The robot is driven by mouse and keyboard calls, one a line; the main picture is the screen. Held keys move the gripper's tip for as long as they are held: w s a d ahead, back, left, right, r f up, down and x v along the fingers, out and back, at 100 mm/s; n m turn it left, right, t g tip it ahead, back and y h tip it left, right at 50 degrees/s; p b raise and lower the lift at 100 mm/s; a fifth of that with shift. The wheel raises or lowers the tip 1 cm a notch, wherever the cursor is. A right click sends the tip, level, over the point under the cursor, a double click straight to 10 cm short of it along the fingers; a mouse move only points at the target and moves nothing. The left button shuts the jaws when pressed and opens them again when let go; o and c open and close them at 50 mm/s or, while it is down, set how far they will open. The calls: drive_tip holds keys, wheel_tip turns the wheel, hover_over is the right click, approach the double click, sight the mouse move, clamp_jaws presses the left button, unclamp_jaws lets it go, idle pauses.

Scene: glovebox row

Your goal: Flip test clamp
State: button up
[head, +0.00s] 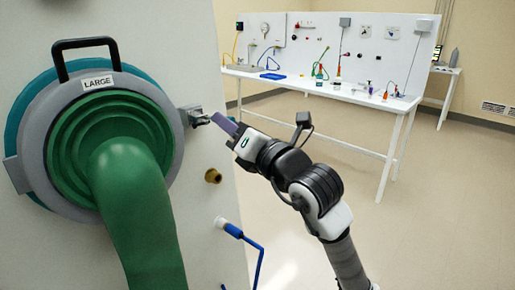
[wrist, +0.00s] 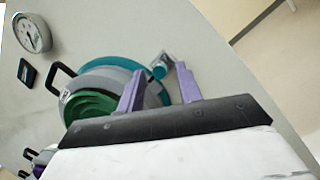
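A grey metal clamp (head: 193,114) sits at the right edge of the grey ring (head: 150,88) labelled "LARGE", around a green glove port. In the wrist view the clamp (wrist: 163,62) shows near the fingertips, at the ring's right edge. My gripper (head: 222,121) is just right of the clamp in the head view, with its purple fingers pointing at it. In the wrist view my gripper (wrist: 159,72) is open, its two fingers apart with nothing held between them. I cannot tell whether a finger touches the clamp.
A green glove (head: 135,210) hangs from the port, under a black handle (head: 85,44). A brass fitting (head: 213,176) and a blue hose (head: 245,238) are on the panel below the clamp. A white bench (head: 330,88) stands behind. The floor to the right is clear.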

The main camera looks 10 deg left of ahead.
drive_tip(key=b+v, duration=0.3)
drive_tip(key=v, duration=0.8)
